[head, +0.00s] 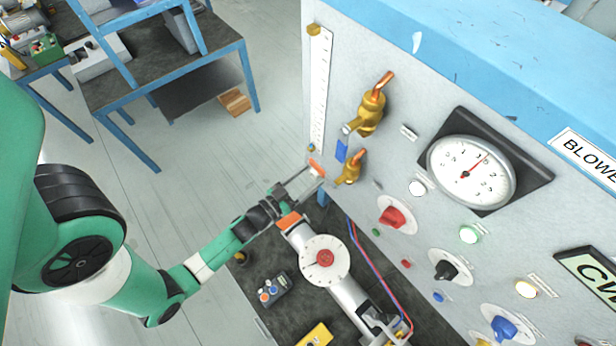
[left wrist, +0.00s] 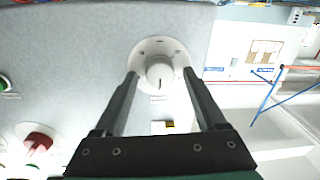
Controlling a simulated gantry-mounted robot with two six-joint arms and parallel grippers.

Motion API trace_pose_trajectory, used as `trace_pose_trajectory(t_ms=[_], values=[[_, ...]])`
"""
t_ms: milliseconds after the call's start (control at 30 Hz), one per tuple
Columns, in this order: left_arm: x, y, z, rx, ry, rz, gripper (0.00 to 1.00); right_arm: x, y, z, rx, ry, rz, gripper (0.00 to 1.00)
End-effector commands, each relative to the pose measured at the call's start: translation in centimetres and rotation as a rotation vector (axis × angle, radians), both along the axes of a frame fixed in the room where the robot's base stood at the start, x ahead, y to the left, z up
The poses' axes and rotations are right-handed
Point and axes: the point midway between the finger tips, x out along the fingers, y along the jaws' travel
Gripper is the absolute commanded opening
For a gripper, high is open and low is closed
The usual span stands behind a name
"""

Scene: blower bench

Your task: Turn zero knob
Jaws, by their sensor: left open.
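A white round knob (left wrist: 160,72) with a dark pointer line sits on a white disc on the panel. In the left wrist view it shows between the two fingertips of my left gripper (left wrist: 160,74). The fingers are open, one on each side of the knob; I cannot tell whether they touch it. In the head view my left gripper (head: 308,180) reaches to the panel's lower left edge, below the brass fittings. I cannot make out the white knob there. The gauge (head: 471,171) on the panel has a red needle pointing up and slightly right. My right gripper is not in view.
Brass valves (head: 370,112) stick out from the panel (head: 440,80) above my left gripper. A red knob (head: 396,215) and a black knob (head: 448,270) sit to the right. Below are a pipe with a white dial (head: 325,262) and a small button box (head: 272,290).

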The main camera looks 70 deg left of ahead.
Motion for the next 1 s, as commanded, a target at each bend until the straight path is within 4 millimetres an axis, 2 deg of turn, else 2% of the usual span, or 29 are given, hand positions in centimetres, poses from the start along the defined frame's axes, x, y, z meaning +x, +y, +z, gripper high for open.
trace_pose_trajectory(t_ms=[100,133,500,533,1000], values=[[-0.02,-0.01,0.0,0.0,0.0,0.0,0.73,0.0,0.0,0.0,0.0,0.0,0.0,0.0],[-0.03,-0.01,0.0,0.0,0.0,0.0,0.69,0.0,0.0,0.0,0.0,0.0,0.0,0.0],[-0.05,-0.01,0.01,0.0,-0.001,0.0,0.03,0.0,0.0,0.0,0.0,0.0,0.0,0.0],[-0.05,-0.01,0.02,0.0,-0.001,0.0,0.0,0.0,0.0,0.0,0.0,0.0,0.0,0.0],[-0.05,-0.04,-0.08,0.07,0.025,-0.001,0.0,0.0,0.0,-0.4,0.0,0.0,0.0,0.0]])
